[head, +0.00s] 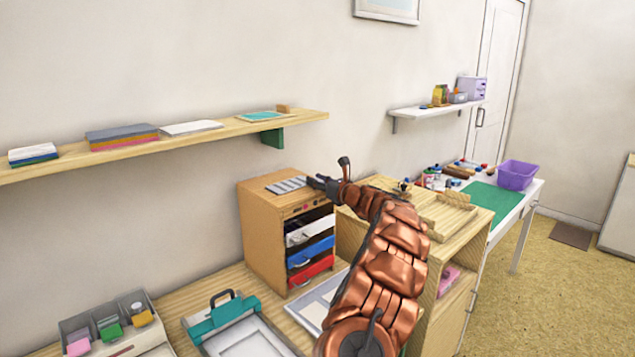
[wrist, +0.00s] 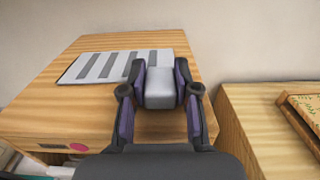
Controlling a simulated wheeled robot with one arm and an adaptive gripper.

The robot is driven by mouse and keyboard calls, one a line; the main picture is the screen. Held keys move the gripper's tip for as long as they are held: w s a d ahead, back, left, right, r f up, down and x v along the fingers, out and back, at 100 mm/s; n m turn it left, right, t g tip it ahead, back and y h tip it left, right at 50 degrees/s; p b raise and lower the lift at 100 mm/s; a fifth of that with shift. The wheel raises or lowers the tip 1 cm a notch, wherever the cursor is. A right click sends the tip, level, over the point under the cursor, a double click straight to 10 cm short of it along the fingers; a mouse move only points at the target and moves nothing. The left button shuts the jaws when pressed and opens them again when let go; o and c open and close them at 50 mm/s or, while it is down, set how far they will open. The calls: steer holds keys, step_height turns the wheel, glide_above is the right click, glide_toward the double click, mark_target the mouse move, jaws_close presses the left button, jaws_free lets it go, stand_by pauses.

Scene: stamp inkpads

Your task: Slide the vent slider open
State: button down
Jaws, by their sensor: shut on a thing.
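A wooden drawer cabinet (head: 262,235) stands on the bench, and its top fills the left of the wrist view (wrist: 60,112). A light grey vent plate with several dark slots (wrist: 105,66) lies on the cabinet top; it also shows in the head view (head: 284,185). My gripper (wrist: 160,80) is at the right end of this plate, its two dark fingers closed on either side of a light grey block, the vent slider (wrist: 160,92). In the head view my gripper (head: 324,184) reaches over the cabinet's right edge. The slider's underside is hidden.
White, blue and red drawers (head: 311,252) fill the cabinet front. A wall shelf (head: 170,145) with stacked paper runs above and left. A wooden unit (head: 455,225) stands right of the cabinet, across a gap in the wrist view. A teal-clamped board (head: 235,325) lies in front.

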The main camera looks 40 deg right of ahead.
mark_target(308, 190)
stand_by(0.4)
steer(key=shift+a+b, duration=0.95)
steer(key=shift+a, duration=1.1)
steer(key=c, duration=0.8)
jaws_free()
steer(key=shift+c, duration=0.2)
steer(key=s, duration=1.2)
steer(key=shift+a, duration=0.2)
